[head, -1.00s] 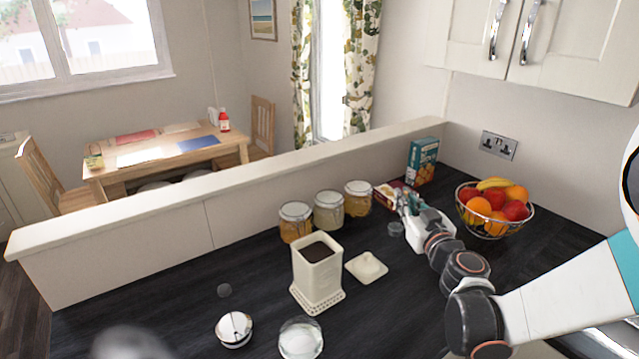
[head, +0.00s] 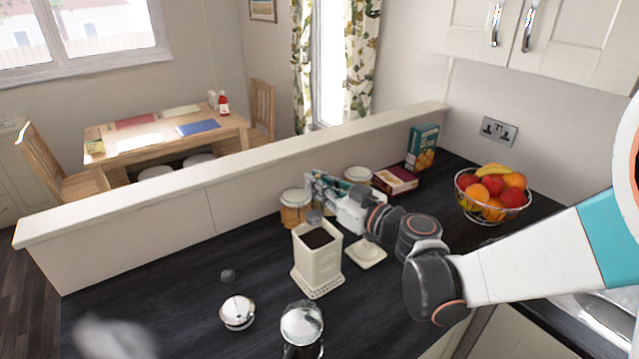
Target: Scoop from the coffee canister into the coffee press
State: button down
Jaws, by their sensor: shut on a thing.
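The cream coffee canister (head: 318,268) stands open on the dark worktop, with dark coffee visible inside. Its square cream lid (head: 367,253) lies on the worktop to its right. My gripper (head: 318,188) is behind and above the canister, shut on a small scoop (head: 314,217). The scoop's round bowl shows at the canister's back rim; I cannot tell whether it touches the coffee. The coffee press (head: 302,326) stands in front of the canister at the bottom edge, partly cut off.
Storage jars (head: 296,208) stand behind the canister, partly hidden by my gripper. A red box (head: 395,180), a teal box (head: 422,147) and a wire fruit bowl (head: 490,212) are to the right. A low wall (head: 250,180) edges the worktop. The left worktop is mostly clear.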

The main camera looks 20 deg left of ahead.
aim_at(320, 218)
jog(key=shift+f+b, duration=3.7)
jog(key=shift+f, duration=0.95)
jog(key=shift+r, duration=0.1)
jog(key=shift+r+p, duration=3.3)
jog(key=shift+r, duration=1.4)
jog(key=shift+d+f, duration=0.1)
